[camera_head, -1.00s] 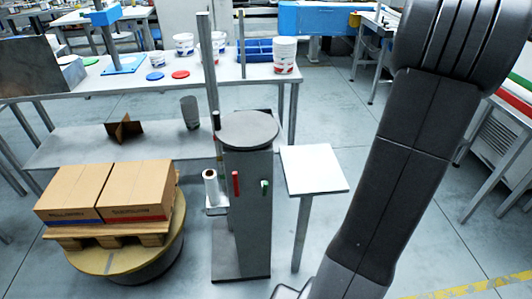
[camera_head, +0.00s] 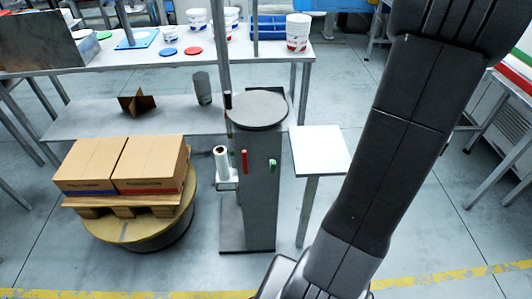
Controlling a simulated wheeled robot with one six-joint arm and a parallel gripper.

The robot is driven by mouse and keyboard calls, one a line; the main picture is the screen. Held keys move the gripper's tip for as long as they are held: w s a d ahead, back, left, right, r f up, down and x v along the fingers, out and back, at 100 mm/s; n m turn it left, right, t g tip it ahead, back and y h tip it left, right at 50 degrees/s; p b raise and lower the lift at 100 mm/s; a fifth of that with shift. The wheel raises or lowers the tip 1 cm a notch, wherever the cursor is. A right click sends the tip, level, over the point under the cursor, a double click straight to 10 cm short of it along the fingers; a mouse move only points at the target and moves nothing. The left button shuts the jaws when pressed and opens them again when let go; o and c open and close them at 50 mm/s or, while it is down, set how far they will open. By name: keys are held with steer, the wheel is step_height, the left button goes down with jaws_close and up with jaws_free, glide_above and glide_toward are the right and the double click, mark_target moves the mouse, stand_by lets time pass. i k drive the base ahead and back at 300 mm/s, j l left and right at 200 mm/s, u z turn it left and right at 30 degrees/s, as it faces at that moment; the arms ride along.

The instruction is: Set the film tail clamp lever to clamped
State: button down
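A grey column (camera_head: 261,200) with a round grey top (camera_head: 257,109) stands in the middle of the view. A red lever (camera_head: 244,161) and a shorter green lever (camera_head: 272,166) stick up on its front face. I cannot tell which of them is the film tail clamp lever, or how it is set. A white film roll (camera_head: 221,163) stands upright on a small bracket at the column's left side. My dark arm crosses the right side of the view; my gripper is not in view.
Cartons (camera_head: 149,163) sit on a pallet on a round turntable (camera_head: 125,231) at left. A small white-topped stand (camera_head: 320,150) is right of the column. A long table with tubs (camera_head: 298,33) runs behind. Floor in front is open, with a yellow line (camera_head: 440,277).

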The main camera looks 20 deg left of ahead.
mark_target(273, 163)
steer(key=k+u, duration=0.1)
steer(key=u, duration=1.35)
